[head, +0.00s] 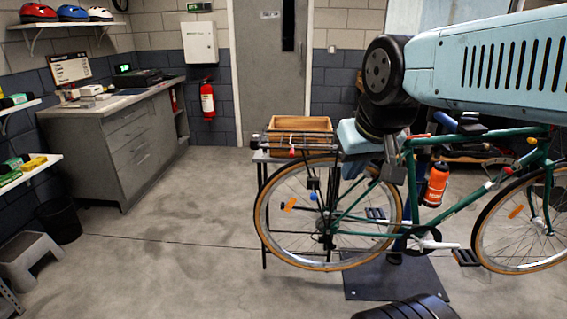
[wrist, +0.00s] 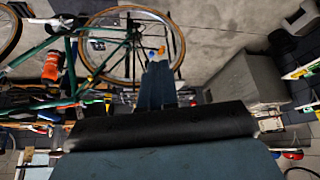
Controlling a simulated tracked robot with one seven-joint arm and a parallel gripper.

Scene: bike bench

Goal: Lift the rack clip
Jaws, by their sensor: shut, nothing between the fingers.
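The green bicycle (head: 430,190) stands in a work stand, with a dark rear rack (head: 280,153) above its back wheel. A small red-pink piece (head: 291,146) shows at the rack; I cannot tell for sure whether it is the rack clip. The wrist view shows the bicycle's wheel (wrist: 98,60) upside down beyond the fingers. The rack is hard to make out there.
A wooden crate (head: 300,124) sits behind the rack on a small table. A grey workbench (head: 122,140) stands at the left, with a step stool (head: 30,256) and a dark bin (head: 60,219) nearby. The floor (head: 180,235) left of the bicycle is clear.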

